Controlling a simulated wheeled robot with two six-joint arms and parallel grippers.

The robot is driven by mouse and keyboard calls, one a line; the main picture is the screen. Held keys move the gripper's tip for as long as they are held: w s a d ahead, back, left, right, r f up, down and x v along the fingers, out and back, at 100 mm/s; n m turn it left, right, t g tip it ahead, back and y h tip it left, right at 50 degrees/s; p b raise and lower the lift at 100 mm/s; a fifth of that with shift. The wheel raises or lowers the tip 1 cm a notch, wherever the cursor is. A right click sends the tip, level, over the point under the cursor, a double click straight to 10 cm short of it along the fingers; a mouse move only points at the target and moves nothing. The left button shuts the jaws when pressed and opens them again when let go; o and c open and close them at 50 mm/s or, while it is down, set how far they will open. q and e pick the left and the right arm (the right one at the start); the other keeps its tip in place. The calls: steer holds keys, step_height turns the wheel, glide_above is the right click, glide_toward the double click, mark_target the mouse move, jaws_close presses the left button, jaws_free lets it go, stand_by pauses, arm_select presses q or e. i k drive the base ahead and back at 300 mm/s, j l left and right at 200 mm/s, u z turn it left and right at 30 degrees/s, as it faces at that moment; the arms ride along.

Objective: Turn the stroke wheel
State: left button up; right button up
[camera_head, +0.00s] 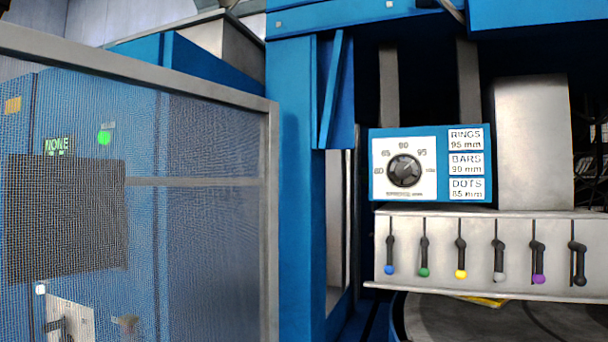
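The plate sits on a blue box at the right of the head view. Labels beside it read RINGS 95 mm (465,139), BARS 90 mm (465,164) and DOTS 85 mm (466,189). Neither of my grippers is in view.
Below the wheel, a pale panel (450,280) carries several levers with coloured tips, including a yellow one (460,273). A grey-framed mesh guard (215,200) fills the left. Behind it show a green light (104,137) and a sign reading NONE (57,145). A round dark table (440,318) lies below.

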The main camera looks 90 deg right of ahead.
mark_target(404, 170)
steer(key=z, duration=0.45)
steer(key=l+z, duration=0.1)
steer(key=z, duration=0.4)
steer(key=i+z, duration=0.1)
steer(key=z, duration=0.8)
